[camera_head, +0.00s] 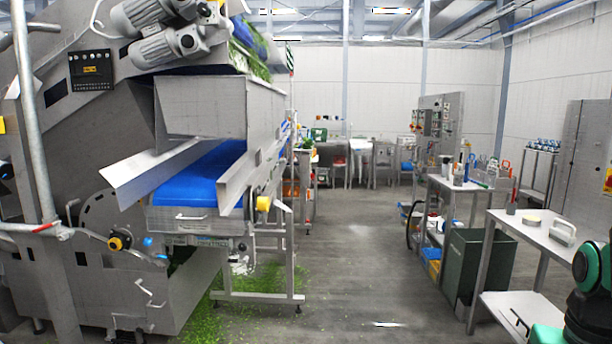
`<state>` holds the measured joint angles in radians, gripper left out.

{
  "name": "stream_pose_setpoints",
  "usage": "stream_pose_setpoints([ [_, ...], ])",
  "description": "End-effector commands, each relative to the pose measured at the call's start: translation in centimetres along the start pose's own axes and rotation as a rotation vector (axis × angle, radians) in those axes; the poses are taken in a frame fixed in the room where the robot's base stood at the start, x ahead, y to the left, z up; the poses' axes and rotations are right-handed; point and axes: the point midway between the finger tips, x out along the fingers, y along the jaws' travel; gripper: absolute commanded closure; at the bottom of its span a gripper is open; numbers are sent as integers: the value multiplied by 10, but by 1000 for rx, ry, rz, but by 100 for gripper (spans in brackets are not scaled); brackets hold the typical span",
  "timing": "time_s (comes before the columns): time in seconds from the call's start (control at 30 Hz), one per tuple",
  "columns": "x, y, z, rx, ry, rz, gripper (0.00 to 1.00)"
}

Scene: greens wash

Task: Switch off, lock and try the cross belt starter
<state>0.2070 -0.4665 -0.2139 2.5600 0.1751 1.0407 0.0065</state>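A blue belt (203,178) runs under a steel hopper on the machine at left. A tall grey panel (440,115) with several small devices and buttons stands at centre right, seen at an angle. I cannot tell which device is the cross belt starter, nor the position of any switch. Small coloured items (482,165), too small to name surely, stand on the bench in front of the panel. A dark and green rounded arm part, which looks like mine, shows at the lower right edge. My gripper is not in view.
A dark green bin (478,265) stands between the bench and a nearer steel table (535,232). Green leaf scraps (262,285) litter the floor by the machine. The grey floor aisle (365,250) in the middle is clear. Grey cabinets (590,150) stand at right.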

Motion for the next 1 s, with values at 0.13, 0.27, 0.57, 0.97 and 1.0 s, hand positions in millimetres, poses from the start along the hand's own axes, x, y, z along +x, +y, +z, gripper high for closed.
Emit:
stream_pose_setpoints([
  [0.13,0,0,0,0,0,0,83],
  [0.27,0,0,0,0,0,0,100],
  [0.57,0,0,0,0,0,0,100],
  [0.97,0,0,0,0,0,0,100],
  [1.0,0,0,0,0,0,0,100],
])
